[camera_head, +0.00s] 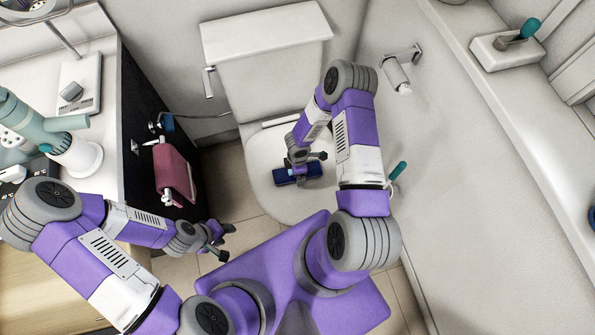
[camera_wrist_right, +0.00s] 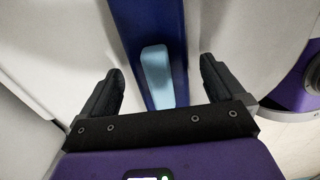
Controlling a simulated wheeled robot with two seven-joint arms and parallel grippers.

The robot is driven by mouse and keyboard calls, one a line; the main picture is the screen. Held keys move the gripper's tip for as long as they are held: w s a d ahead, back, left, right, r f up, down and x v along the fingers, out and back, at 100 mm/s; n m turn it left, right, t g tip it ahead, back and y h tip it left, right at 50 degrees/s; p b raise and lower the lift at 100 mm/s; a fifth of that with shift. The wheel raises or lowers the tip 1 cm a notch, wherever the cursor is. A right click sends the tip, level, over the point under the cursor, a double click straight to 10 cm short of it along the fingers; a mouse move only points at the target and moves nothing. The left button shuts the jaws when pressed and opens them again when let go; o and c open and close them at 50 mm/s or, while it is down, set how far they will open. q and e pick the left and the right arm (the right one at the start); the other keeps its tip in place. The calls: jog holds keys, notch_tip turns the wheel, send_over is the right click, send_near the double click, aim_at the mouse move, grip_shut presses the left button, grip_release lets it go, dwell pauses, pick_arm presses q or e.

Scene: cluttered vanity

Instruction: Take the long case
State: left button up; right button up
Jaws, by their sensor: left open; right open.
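The long case is dark blue and lies on the closed toilet lid in the head view (camera_head: 314,171). In the right wrist view the case (camera_wrist_right: 148,25) runs away from the gripper and carries a light blue patch. My right gripper (camera_head: 306,160) is over the case, open. In the right wrist view its fingers (camera_wrist_right: 161,72) stand on either side of the case with gaps, and neither visibly touches it. My left gripper (camera_head: 227,241) is open and empty over the floor, left of my base. Part of the case is hidden under the right gripper in the head view.
The toilet (camera_head: 265,55) stands at the back. A bathtub edge (camera_head: 475,100) runs along the right. A toilet brush (camera_head: 398,170) stands beside my right arm.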

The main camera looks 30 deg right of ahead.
jog(key=shift+r, duration=0.1)
jog(key=c, duration=1.2)
